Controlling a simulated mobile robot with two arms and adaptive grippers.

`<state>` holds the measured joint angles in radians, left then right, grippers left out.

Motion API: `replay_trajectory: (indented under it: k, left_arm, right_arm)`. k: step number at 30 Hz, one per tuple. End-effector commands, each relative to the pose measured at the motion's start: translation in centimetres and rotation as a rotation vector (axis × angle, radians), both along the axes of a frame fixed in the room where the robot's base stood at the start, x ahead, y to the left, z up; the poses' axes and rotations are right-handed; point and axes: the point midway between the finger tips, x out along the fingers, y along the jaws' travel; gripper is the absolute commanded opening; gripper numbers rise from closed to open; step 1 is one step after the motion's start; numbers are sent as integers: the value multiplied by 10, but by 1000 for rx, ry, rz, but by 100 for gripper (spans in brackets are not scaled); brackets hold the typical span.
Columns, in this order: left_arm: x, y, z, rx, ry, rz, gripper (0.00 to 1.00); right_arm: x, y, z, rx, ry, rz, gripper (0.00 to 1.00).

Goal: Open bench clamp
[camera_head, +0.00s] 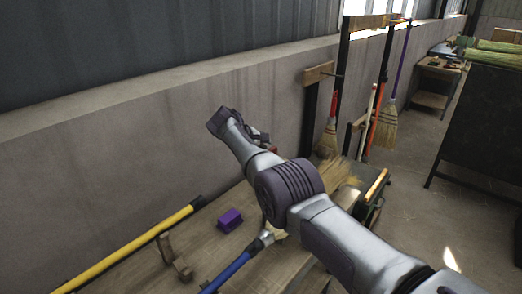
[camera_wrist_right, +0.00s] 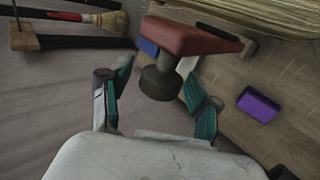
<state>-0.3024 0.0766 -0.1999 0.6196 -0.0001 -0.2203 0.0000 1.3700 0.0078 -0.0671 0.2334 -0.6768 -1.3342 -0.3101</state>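The bench clamp (camera_wrist_right: 190,36) shows in the right wrist view as a red block with a dark round knob (camera_wrist_right: 160,84) under it. It stands at the edge of the wooden bench (camera_wrist_right: 285,95). My right gripper (camera_wrist_right: 160,100) is open, with one teal-padded finger on each side of the knob. I see no clear contact between the fingers and the knob. In the head view my right arm hides most of the clamp and bench end. My left gripper is in neither view.
A purple block (camera_head: 229,220), a wooden bracket (camera_head: 174,257), a yellow pole (camera_head: 130,246) and a blue handle (camera_head: 231,270) lie on the bench. A concrete wall (camera_head: 140,140) runs behind. Brooms (camera_head: 387,125) hang beyond it. Floor (camera_head: 425,215) is open at the right.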

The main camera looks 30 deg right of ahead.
Motion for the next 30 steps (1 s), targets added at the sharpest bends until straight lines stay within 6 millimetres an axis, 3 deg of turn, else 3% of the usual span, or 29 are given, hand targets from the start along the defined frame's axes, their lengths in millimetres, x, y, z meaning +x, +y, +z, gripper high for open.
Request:
replay_trajectory:
  k: [14,24,30]
  left_arm:
    - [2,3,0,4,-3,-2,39]
    - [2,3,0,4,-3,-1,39]
    - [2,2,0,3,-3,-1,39]
  right_arm:
    - [-4,14,15,-2,-4,0,62]
    - [-23,60,64,1,-3,1,62]
    - [-29,75,81,1,-1,0,62]
